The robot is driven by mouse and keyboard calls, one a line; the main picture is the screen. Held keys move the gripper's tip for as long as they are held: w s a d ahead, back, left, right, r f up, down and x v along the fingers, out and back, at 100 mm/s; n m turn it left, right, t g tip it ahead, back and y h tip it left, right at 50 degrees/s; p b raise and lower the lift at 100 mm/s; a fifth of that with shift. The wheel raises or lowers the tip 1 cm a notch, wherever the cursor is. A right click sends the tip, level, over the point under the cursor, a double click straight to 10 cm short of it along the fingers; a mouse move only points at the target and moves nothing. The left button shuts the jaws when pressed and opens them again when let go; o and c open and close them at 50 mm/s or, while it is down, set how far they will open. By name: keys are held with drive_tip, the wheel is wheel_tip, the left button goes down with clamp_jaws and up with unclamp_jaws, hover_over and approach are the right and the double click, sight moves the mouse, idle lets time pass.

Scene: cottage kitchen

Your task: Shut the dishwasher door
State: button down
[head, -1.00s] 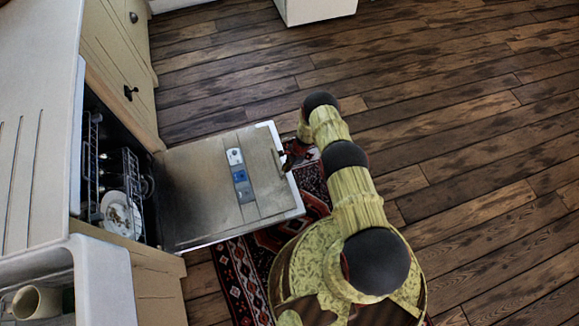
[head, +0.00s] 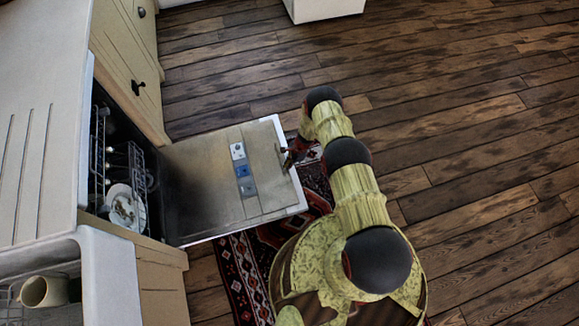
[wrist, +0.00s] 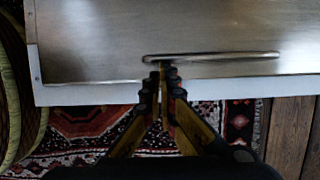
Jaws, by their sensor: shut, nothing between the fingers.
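The dishwasher door (head: 213,211) hangs open, lying about flat out from the dishwasher (head: 120,165) over the rug. Its inner face with a dispenser strip is up. In the wrist view the door (wrist: 100,38) fills the upper part, with a pale edge and a long slim bar on it. My gripper (head: 288,158) is at the door's outer edge. In the wrist view my gripper (wrist: 163,68) is shut and empty, its tips at the left end of the bar. I cannot tell whether they touch the door.
A rack with a plate (head: 127,210) is inside the dishwasher. Drawers (head: 128,50) and a counter (head: 40,130) stand at the left, with a sink holding a mug (head: 45,291) at lower left. A patterned rug (head: 240,270) lies under the door. The wooden floor (head: 460,120) to the right is clear.

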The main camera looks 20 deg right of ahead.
drive_tip(key=a+r+p, duration=0.6)
drive_tip(key=a+r, duration=0.1)
drive_tip(key=r, duration=0.6)
drive_tip(key=a+r+h+p, duration=0.1)
drive_tip(key=a+r+p, duration=0.55)
drive_tip(key=r, duration=0.65)
drive_tip(key=a+r+p, duration=0.7)
drive_tip(key=r, duration=0.5)
drive_tip(key=a+r, duration=0.5)
drive_tip(key=a, duration=0.7)
drive_tip(key=a+r, duration=0.6)
drive_tip(key=a, duration=0.7)
drive_tip(key=a+r, duration=0.6)
drive_tip(key=a, duration=0.6)
drive_tip(key=shift+a+r, duration=0.25)
drive_tip(key=shift+a, duration=0.05)
drive_tip(key=shift+r, duration=0.1)
